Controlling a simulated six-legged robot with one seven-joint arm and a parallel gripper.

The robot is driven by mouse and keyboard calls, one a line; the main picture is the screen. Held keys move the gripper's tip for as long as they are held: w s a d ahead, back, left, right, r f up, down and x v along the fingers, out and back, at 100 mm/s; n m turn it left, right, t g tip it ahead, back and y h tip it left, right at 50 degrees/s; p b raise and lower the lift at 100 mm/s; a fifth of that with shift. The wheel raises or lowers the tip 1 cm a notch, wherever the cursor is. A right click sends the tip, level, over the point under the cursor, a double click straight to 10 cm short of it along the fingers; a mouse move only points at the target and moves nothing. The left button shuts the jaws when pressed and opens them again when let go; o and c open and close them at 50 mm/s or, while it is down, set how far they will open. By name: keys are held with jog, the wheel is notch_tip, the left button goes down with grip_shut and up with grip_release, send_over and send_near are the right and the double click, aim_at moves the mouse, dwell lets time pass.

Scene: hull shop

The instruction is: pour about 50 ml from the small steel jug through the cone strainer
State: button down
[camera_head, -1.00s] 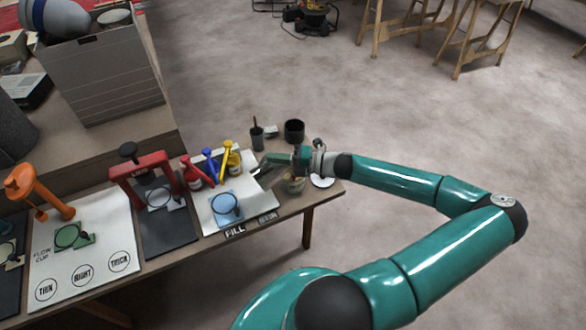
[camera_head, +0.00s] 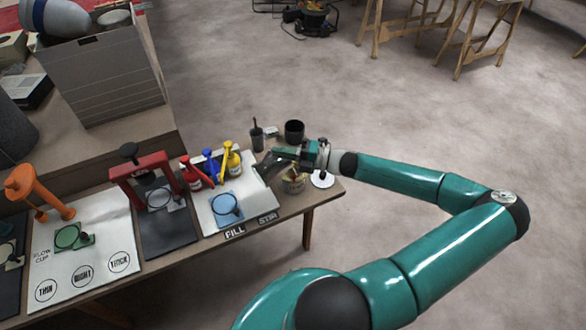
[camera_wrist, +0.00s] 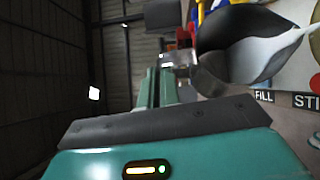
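My gripper (camera_head: 285,160) is over the right end of the bench. It appears shut on a shiny, dark-reflecting steel body, which I take to be the small steel jug (camera_wrist: 248,45). In the head view the jug is small and partly covered by the gripper. In the wrist view it looks tilted beyond the fingers; its contents are hidden. A round can (camera_head: 293,185) with something tan in its top stands just below the gripper. I cannot clearly make out the cone strainer. A blue ring-shaped holder (camera_head: 225,205) sits on a white mat behind the FILL label.
Red, blue and yellow bottles (camera_head: 232,160) stand close left of the gripper. A black cup (camera_head: 294,131) and a dark pot with a brush (camera_head: 257,137) stand behind it. A red stand (camera_head: 145,180) is further left. A white disc (camera_head: 322,179) lies by the right edge.

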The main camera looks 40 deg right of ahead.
jog(key=shift+a+b, duration=0.25)
jog(key=shift+b, duration=0.05)
jog(key=shift+d+r+m+t+y, duration=0.15)
jog(key=shift+d+m+t+y, duration=0.15)
jog(key=shift+d+m+t, duration=0.25)
dwell(1.2)
dwell(0.5)
